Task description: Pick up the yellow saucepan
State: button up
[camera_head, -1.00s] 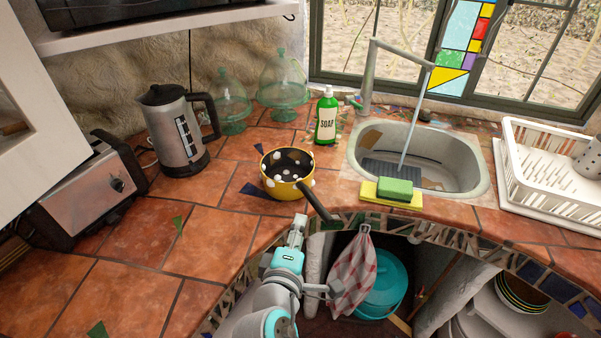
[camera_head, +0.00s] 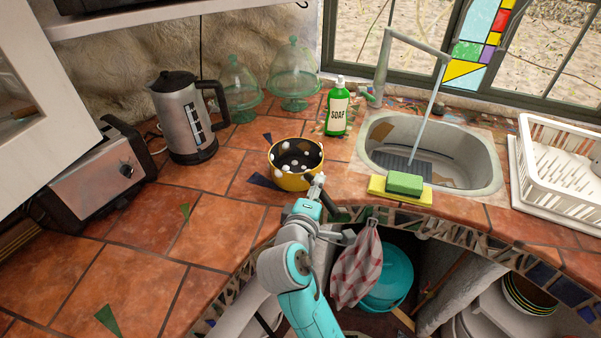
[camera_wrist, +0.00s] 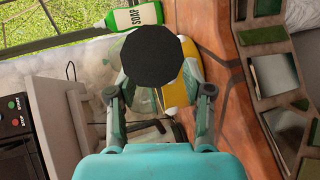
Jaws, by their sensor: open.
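The yellow saucepan (camera_head: 283,177), with white dots, a dark inside and a dark handle, stands upright on the tiled counter. My gripper (camera_head: 317,186) is at the pan's near right side, by the handle, and partly hides it. In the wrist view my gripper (camera_wrist: 160,95) is open, with a finger on each side. The black handle end (camera_wrist: 150,57) faces the camera, between and beyond the fingers. Part of the yellow pan (camera_wrist: 184,78) shows behind it. I cannot tell whether either finger touches the handle.
A green soap bottle (camera_head: 337,112) stands behind the pan, and a green and yellow sponge (camera_head: 404,183) lies right by the sink (camera_head: 480,170). A kettle (camera_head: 186,125) and a toaster (camera_head: 92,178) are left. A checked cloth (camera_head: 357,270) hangs below the counter edge.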

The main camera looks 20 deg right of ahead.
jog(key=shift+x, duration=0.85)
grip_shut()
jog(key=shift+r, duration=0.1)
jog(key=shift+r, duration=0.1)
